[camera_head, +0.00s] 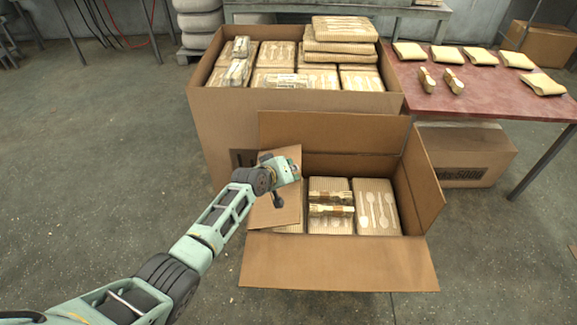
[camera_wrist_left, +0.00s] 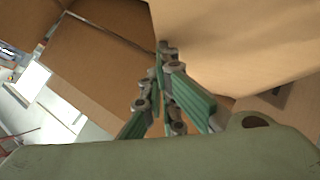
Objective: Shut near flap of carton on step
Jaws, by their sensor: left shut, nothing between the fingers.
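The small brown carton (camera_head: 400,220) stands open in the head view with wooden-spoon packs inside. Its near flap (camera_head: 340,265) is folded outward toward me and hangs open. The far flap (camera_head: 335,132) stands up, and the right flap (camera_head: 424,180) leans outward. The left flap (camera_head: 272,215) shows beside and behind my arm; its exact angle is unclear. My left gripper (camera_head: 291,168) is shut and empty over the carton's left side, away from the near flap. In the left wrist view its fingers (camera_wrist_left: 166,75) are together close to brown cardboard. Any step under the carton is hidden.
A large carton (camera_head: 290,118) full of spoon packs stands directly behind. A red table (camera_head: 490,90) with rolled bundles is at the right, with another carton (camera_head: 460,160) below it.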

